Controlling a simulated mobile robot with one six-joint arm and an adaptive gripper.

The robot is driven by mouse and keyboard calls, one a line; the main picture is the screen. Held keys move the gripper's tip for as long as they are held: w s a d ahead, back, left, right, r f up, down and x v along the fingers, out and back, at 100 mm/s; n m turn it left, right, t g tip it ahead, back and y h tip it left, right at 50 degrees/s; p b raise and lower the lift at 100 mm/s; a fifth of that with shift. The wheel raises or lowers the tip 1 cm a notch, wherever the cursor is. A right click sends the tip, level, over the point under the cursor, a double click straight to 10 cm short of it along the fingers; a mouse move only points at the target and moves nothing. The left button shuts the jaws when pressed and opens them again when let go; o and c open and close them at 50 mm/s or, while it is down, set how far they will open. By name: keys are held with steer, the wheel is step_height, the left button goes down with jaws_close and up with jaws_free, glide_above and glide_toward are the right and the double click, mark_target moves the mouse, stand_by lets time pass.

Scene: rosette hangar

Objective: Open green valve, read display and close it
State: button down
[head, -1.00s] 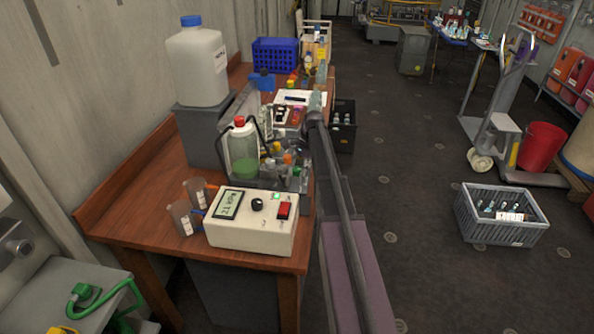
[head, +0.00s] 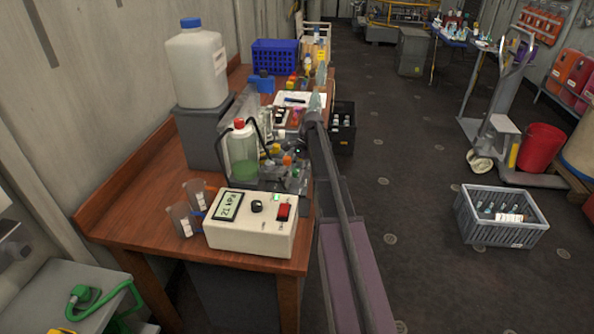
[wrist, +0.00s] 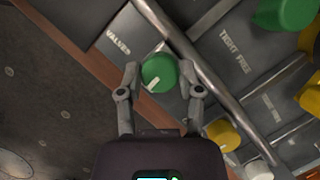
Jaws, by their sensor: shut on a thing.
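In the wrist view, a round green valve knob (wrist: 159,72) with a white pointer mark sits on a dark grey panel marked "VALVES". My gripper (wrist: 162,84) has one finger on each side of the knob and is shut on it. The white mark points to the lower left in that view. In the head view, a white box (head: 250,236) on the wooden bench carries a display (head: 228,206) that seems to read 21 kPa. My gripper is not clearly visible in the head view.
A metal bar (wrist: 184,55) runs close beside the knob. Another green knob (wrist: 285,12) and a yellow knob (wrist: 223,134) are nearby. A grey crate (head: 500,222) is on the floor.

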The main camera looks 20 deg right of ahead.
steer(key=n, duration=0.2)
steer(key=n+g, duration=0.1)
steer(key=n, duration=0.1)
steer(key=shift+n+g+h, duration=0.3)
steer(key=n+g+h, duration=0.1)
steer(key=n, duration=0.3)
steer(key=shift+a, duration=0.1)
steer(key=n+h, duration=0.1)
steer(key=n, duration=0.1)
steer(key=n+h, duration=0.1)
steer(key=n, duration=0.2)
steer(key=shift+g, duration=0.4)
steer(key=shift+a+n+h, duration=0.1)
steer(key=shift+n+h, duration=0.6)
steer(key=shift+n, duration=1.1)
steer(key=shift+c, duration=1.3)
jaws_free()
steer(key=shift+w, duration=0.1)
